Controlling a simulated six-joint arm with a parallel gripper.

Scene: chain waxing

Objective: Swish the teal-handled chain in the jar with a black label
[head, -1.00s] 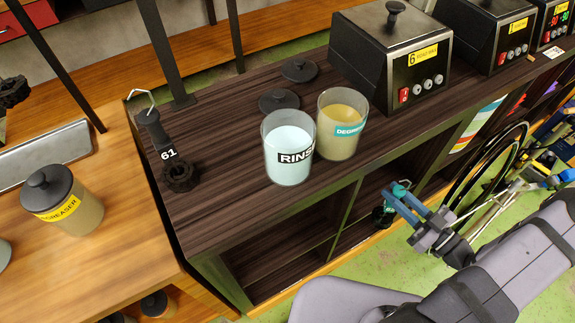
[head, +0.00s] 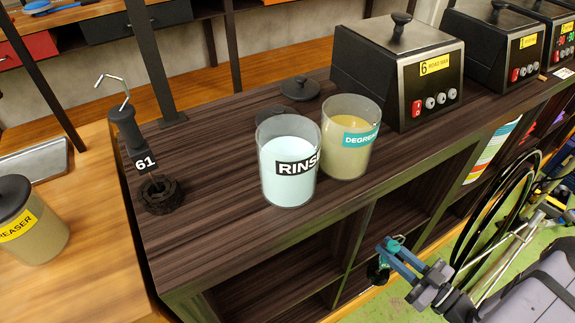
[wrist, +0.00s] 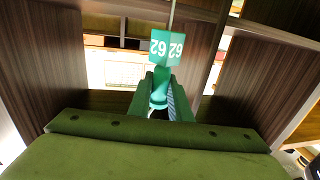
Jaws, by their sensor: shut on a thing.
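The jar with a black label (head: 287,185) reads RINSE, holds pale blue liquid and stands open on the dark counter. My gripper (head: 392,250) is at the right, in front of the counter and below its top, apart from the jar. It is shut on the teal handle (head: 396,241). The dark chain (head: 378,271) hangs below it and is partly hidden. In the wrist view the teal handle (wrist: 160,90) sits between my fingers, with a 62 tag (wrist: 167,47) beyond it; the chain itself cannot be made out there.
A teal-labelled degreaser jar (head: 347,152) stands right beside the rinse jar. A black-handled chain (head: 160,195) tagged 61 stands at the counter's left. Black lids (head: 292,88) lie behind the jars. A wax heater (head: 400,75) is at the back right. The counter edge lies between gripper and jar.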

